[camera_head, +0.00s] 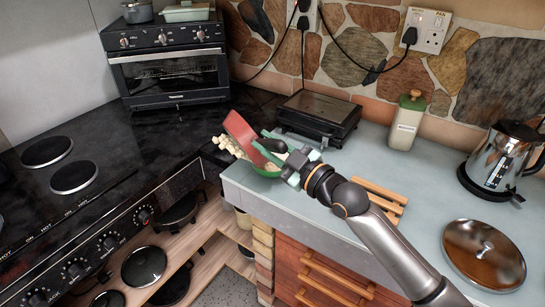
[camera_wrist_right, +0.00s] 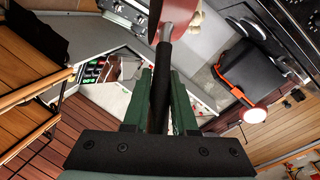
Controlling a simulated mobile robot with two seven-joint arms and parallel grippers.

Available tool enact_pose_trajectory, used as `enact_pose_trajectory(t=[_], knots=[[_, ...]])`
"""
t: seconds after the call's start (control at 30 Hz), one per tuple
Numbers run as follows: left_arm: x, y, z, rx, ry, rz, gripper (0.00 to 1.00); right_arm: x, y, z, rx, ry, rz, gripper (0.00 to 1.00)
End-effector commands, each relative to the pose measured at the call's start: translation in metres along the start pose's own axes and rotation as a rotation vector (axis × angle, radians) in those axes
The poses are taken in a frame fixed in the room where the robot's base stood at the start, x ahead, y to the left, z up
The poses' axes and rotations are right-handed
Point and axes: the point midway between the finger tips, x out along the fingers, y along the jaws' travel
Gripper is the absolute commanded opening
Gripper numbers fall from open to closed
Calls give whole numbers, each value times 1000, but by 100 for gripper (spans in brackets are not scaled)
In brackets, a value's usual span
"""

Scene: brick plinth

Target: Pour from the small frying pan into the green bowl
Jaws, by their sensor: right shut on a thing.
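The small frying pan (camera_head: 239,130), red with a black handle, is tipped steeply on its side near the left end of the grey counter. My right gripper (camera_head: 279,152) is shut on its handle; the dark handle (camera_wrist_right: 163,88) also shows between the green fingers in the right wrist view. The green bowl (camera_head: 267,172) is just below the pan, mostly hidden by the pan and gripper. Several pale chunks (camera_head: 229,148) are at the pan's lower left edge; I cannot tell whether they touch the pan or the bowl. My left gripper is not in view.
A black grill (camera_head: 317,117) stands close behind the gripper. A bottle (camera_head: 407,123), a kettle (camera_head: 502,158), a wooden rack (camera_head: 383,200) and a round lid (camera_head: 484,254) are to the right. The stove (camera_head: 70,225) is left, beyond a gap with shelves.

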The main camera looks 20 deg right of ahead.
Motion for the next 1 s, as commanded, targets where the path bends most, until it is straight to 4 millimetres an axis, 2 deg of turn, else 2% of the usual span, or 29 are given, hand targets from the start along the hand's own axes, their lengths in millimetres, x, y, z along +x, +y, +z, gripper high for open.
enact_pose_trajectory(t=[1.0], knots=[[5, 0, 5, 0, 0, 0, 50, -2, 17, -1, 89, 21, 19, 0]])
